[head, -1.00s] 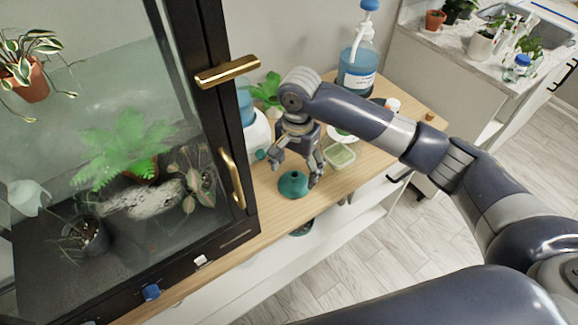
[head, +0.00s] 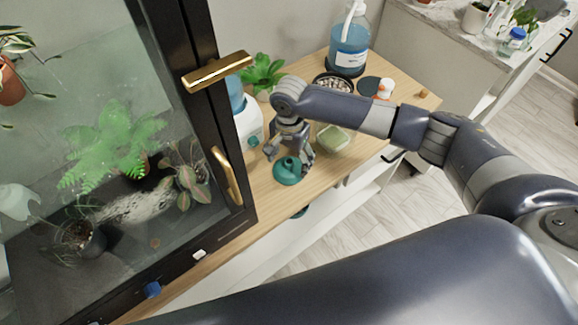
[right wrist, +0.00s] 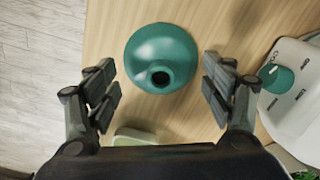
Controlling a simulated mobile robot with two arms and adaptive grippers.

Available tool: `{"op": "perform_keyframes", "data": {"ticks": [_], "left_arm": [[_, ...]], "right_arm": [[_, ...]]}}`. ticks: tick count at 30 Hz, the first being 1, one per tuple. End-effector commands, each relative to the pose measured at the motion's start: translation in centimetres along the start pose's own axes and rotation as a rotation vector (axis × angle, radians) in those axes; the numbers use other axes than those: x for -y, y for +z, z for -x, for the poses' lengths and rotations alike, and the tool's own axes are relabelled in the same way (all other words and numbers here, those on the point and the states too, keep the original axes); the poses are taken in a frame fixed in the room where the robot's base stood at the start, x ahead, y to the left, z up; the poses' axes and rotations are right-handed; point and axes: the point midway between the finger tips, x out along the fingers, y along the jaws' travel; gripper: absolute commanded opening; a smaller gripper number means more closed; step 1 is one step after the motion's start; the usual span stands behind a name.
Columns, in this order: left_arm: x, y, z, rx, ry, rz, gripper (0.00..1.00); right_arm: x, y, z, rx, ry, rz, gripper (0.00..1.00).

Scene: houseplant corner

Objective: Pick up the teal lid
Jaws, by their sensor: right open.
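The teal lid (head: 288,170) is a round, funnel-like piece on the wooden cabinet top, near its front edge. In the right wrist view the teal lid (right wrist: 161,58) lies beyond the fingertips, roughly centred between them, with a dark round opening in its raised neck. My right gripper (head: 288,158) is open and points down at the lid. The right wrist view shows the two fingers (right wrist: 161,92) spread wide with nothing between them. I cannot tell whether a finger touches the lid. My left gripper is not in view.
A white appliance with a teal knob (right wrist: 280,79) stands close to the right gripper. A pale green dish (head: 334,139), a blue-liquid bottle (head: 349,45) and a potted plant (head: 262,74) are nearby. The glass cabinet (head: 215,110) with brass handles blocks the left.

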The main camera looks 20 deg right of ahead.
Motion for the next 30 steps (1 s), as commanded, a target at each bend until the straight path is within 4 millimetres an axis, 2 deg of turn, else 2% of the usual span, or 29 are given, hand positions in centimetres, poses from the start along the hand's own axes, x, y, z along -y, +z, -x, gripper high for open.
{"op": "perform_keyframes", "data": {"ticks": [1,4,11,14,18,19,30], "left_arm": [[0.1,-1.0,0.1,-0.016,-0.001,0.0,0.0],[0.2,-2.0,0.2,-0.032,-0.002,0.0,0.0],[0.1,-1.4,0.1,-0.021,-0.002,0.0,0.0],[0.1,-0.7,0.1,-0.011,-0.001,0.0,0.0],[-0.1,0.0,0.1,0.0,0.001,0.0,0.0],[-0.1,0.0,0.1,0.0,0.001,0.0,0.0],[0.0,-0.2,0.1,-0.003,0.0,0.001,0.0]], "right_arm": [[0.0,0.1,-0.6,0.001,0.002,0.0,0.75],[0.1,0.0,-1.4,0.0,-0.001,0.0,0.75],[0.1,0.0,-1.7,0.0,-0.001,0.001,0.75],[0.1,0.1,-1.6,0.0,-0.001,0.001,0.57],[0.1,0.1,-1.6,0.0,-0.001,0.001,0.25],[0.1,0.1,-1.6,0.0,-0.001,0.001,0.22],[-0.1,0.2,-1.9,0.002,0.003,0.001,0.18]]}}
